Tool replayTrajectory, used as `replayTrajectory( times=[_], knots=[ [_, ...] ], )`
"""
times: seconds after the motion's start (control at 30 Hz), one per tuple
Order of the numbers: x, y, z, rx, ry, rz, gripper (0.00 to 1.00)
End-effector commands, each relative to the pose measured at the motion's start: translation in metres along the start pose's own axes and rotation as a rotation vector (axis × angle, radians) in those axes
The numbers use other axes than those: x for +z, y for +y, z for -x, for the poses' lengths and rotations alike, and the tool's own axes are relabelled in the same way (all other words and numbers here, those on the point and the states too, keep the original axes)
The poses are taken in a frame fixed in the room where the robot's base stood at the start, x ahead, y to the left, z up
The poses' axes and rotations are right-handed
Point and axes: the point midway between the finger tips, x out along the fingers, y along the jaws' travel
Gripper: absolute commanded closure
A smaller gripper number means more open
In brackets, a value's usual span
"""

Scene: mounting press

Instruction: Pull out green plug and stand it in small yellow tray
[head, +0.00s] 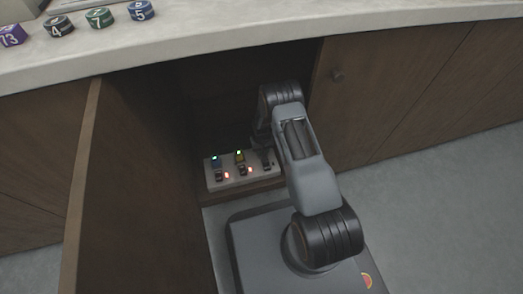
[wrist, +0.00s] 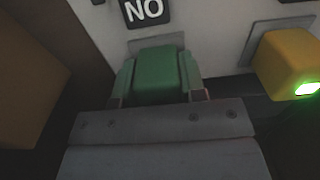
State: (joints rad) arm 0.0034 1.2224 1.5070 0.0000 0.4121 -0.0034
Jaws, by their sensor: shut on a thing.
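The green plug (wrist: 155,75) is in the middle of the wrist view, in front of a grey socket plate below a black "NO" label. My gripper (wrist: 157,90) is shut on it, with a finger on each side. I cannot tell whether the plug is fully seated or partly out. In the head view my gripper (head: 264,150) reaches into the open cabinet at the right end of the socket strip (head: 225,184), and my arm hides the green plug. No small yellow tray is visible in either view.
A yellow plug (wrist: 285,62) with a lit green light is close right of the green one. A blue plug (head: 216,161) stands further left on the strip. The open cabinet door (head: 130,190) is on the left. Several numbered pucks (head: 99,18) sit on the countertop.

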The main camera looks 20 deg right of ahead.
Motion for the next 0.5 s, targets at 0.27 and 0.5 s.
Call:
replayTrajectory(
  times=[0.27, 0.5],
  knots=[
    [0.0, 0.0, 0.008, 0.0, 0.0, 0.0, 1.0],
    [0.0, 0.0, 0.018, 0.0, 0.0, 0.0, 1.0]
  ],
)
